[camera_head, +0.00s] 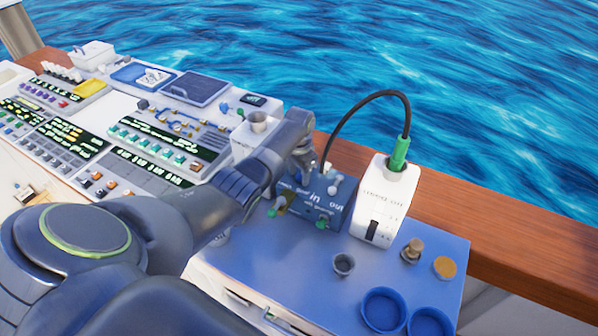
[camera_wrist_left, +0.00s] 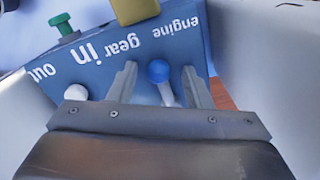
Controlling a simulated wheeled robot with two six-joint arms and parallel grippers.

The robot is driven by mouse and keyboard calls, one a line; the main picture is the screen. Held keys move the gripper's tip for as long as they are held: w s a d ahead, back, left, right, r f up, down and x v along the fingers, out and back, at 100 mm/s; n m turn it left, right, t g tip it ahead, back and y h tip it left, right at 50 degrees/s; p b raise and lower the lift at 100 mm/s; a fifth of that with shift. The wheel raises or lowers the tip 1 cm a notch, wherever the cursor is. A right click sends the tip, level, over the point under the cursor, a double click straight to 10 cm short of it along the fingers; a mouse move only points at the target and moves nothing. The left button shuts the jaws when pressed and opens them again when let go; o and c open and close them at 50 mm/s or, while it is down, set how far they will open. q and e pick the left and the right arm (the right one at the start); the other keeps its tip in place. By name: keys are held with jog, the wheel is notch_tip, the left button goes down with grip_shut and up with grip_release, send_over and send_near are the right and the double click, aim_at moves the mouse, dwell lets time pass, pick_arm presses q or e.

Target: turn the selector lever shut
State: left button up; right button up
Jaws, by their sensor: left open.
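A blue box (camera_head: 315,203) stands on the blue bench top, with white lettering and several small green and white handles. In the left wrist view its panel (camera_wrist_left: 105,50) reads "out", "in", "gear" and "engine". My left gripper (camera_head: 303,168) is over the back of this box. In the left wrist view its two fingers (camera_wrist_left: 158,72) are apart, with a blue-ball lever (camera_wrist_left: 158,71) showing between them; contact is not clear. A white knob (camera_wrist_left: 76,92) is left of the fingers. A green handle (camera_wrist_left: 63,24) and a yellow block (camera_wrist_left: 136,9) are farther off. Which handle is the selector lever is not clear.
A white box (camera_head: 384,203) with a green plug and black cable stands right of the blue box. Small cups, a cork-like piece (camera_head: 445,267) and blue bowls (camera_head: 384,310) sit in front. A wooden rail (camera_head: 500,235) runs behind; a control console (camera_head: 120,130) is left.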

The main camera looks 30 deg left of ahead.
aim_at(299, 175)
pick_arm(q)
notch_tip(299, 175, up, 18)
jog(key=shift+f, duration=0.25)
dwell(0.3)
dwell(0.5)
